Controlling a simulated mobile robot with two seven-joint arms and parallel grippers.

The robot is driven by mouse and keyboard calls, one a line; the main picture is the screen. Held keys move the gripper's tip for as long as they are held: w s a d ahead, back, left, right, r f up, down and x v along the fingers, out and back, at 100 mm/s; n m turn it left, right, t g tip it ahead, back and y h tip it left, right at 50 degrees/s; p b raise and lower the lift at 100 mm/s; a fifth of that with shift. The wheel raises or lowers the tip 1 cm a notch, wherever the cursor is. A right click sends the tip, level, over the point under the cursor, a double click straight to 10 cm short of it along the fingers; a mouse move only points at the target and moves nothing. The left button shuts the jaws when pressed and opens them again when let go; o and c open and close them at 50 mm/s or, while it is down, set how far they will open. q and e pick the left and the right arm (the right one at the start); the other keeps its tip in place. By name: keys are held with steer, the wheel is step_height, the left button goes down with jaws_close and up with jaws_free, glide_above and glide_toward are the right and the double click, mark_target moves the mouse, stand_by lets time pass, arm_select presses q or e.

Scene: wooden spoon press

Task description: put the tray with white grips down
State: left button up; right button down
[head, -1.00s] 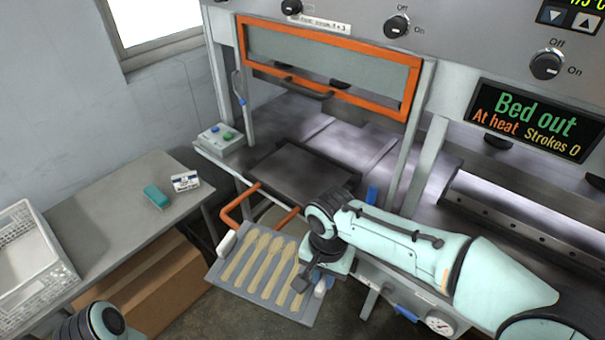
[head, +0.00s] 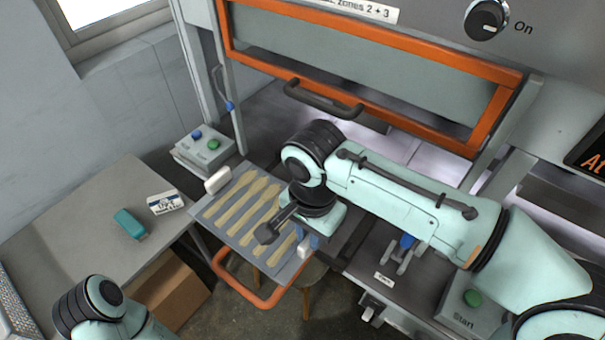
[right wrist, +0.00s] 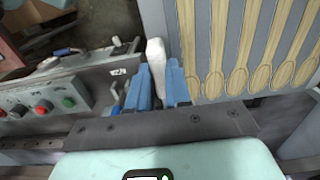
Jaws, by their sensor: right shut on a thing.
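The tray (head: 208,226) is grey with several wooden spoon blanks (head: 240,205) lying side by side. One white grip (head: 217,180) stands free at its far left edge. My right gripper (head: 312,240) is shut on the other white grip, at the tray's near right edge. In the right wrist view the blue fingers (right wrist: 160,88) close around that white grip (right wrist: 156,58), with the tray (right wrist: 156,22) to the right. The tray is over the space behind the orange rail (head: 258,300); I cannot tell whether it touches anything beneath. My left gripper is out of view.
An orange-framed guard (head: 475,138) with a dark handle (head: 322,100) is above and behind the tray. A button box (head: 205,148) stands to the left. The side table (head: 75,225) holds a teal object (head: 130,223) and a small white box (head: 165,202). A cardboard box (head: 172,290) is below.

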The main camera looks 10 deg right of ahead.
steer(key=f+b, duration=0.1)
steer(key=f, duration=0.3)
steer(key=shift+w+f+b, duration=0.2)
steer(key=shift+f+b, duration=0.05)
steer(key=shift+b, duration=0.15)
step_height(320, 180, down, 4)
steer(key=s+b, duration=0.2)
steer(key=b, duration=0.2)
steer(key=w+d, duration=0.4)
steer(key=w+d+p, duration=0.1)
steer(key=w+d, duration=0.3)
steer(key=d, duration=0.1)
steer(key=w+d+p, duration=0.1)
steer(key=w+d, duration=0.3)
steer(key=shift+w+d, duration=0.2)
steer(key=shift+d, duration=0.15)
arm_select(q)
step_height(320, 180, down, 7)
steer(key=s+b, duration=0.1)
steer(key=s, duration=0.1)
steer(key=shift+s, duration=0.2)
arm_select(e)
steer(key=shift+f, duration=1.8)
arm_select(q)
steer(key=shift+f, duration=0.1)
arm_select(e)
steer(key=shift+f, duration=0.15)
steer(key=c, duration=1.1)
jaws_free()
steer(key=shift+o, duration=0.2)
